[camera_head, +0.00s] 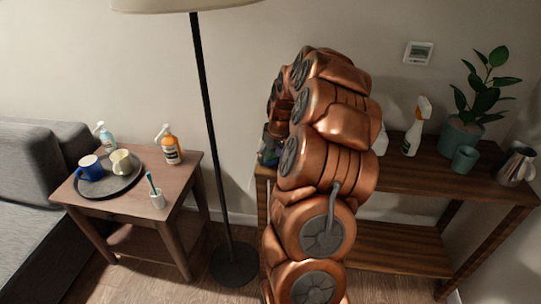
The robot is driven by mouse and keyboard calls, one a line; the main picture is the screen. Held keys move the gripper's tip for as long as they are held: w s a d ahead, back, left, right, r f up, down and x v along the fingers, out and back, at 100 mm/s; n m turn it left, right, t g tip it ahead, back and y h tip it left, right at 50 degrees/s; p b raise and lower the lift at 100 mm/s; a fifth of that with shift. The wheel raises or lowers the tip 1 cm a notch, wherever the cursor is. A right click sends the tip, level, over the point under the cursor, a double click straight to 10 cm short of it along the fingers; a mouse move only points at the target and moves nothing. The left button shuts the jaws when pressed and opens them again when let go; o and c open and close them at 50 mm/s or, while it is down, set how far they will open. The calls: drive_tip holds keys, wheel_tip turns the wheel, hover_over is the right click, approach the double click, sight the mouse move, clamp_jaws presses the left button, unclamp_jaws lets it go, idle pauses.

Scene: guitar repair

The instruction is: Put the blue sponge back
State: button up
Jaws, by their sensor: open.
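No blue sponge can be made out in the head view; it may be hidden behind my copper arm. My gripper (268,146) shows only as a small dark part at the left edge of my arm, over the left end of the wooden shelf table (420,180). It is open. My arm hides most of it, and what lies under or between its fingers cannot be seen.
The shelf table holds a spray bottle (417,127), a potted plant (461,136), a green cup (465,158) and a metal pitcher (516,165). A floor lamp (207,110) stands left of my arm. A side table (183,185) carries a tray (110,191), mugs and bottles.

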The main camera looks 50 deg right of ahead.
drive_tip(key=b+v, duration=0.1)
drive_tip(key=v, duration=1.1)
drive_tip(key=shift+r, duration=0.2)
drive_tip(key=s+a+n+g+y, duration=0.1)
drive_tip(key=s+a, duration=0.2)
drive_tip(key=a, duration=0.9)
drive_tip(key=s+a+n+g, duration=0.1)
drive_tip(key=s+a, duration=0.1)
drive_tip(key=a, duration=1.1)
drive_tip(key=s+a+f+g, duration=0.1)
drive_tip(key=s+a, duration=0.4)
drive_tip(key=s, duration=0.5)
drive_tip(key=s+a+f+g, duration=0.2)
drive_tip(key=s+a, duration=0.4)
drive_tip(key=s, duration=0.5)
drive_tip(key=shift+a+f, duration=0.35)
drive_tip(key=shift+f, duration=0.2)
drive_tip(key=shift+s, duration=0.15)
